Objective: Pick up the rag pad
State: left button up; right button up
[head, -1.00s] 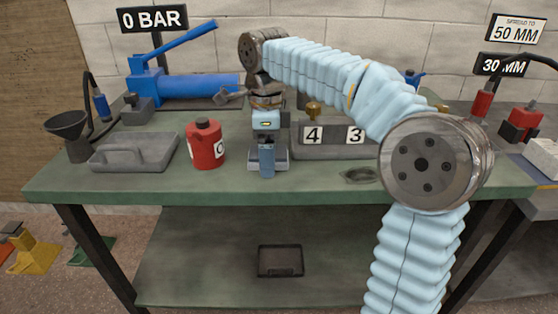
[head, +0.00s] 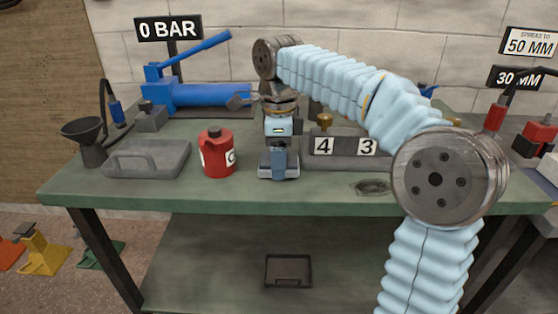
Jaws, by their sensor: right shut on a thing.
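My right gripper (head: 278,172) points down over the green bench top, left of the 4 3 block. It is shut on a small slate-blue piece, which I take to be the rag pad (head: 278,163). Only its front shows between the fingers; the rest is hidden by the gripper. Whether it touches the bench top is unclear. My left gripper is not in view.
A red can (head: 216,153) stands just left of the gripper; a grey tray (head: 147,160) and black funnel (head: 85,138) are farther left. The number block (head: 345,148) is close on the right. A blue pump (head: 190,94) stands behind. A dark flat patch (head: 372,187) lies at the front edge.

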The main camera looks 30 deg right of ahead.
notch_tip(320, 180, up, 3)
jog(key=shift+f+p, duration=0.1)
jog(key=shift+p, duration=0.2)
jog(key=s+r, duration=0.1)
jog(key=s+d+r, duration=0.1)
jog(key=r, duration=0.1)
jog(key=s+d+r, duration=0.1)
jog(key=s+r, duration=0.1)
jog(key=shift+d+r, duration=0.1)
jog(key=shift+r, duration=0.1)
jog(key=s+d+r, duration=0.4)
jog(key=s, duration=0.4)
jog(key=shift+s+d, duration=0.2)
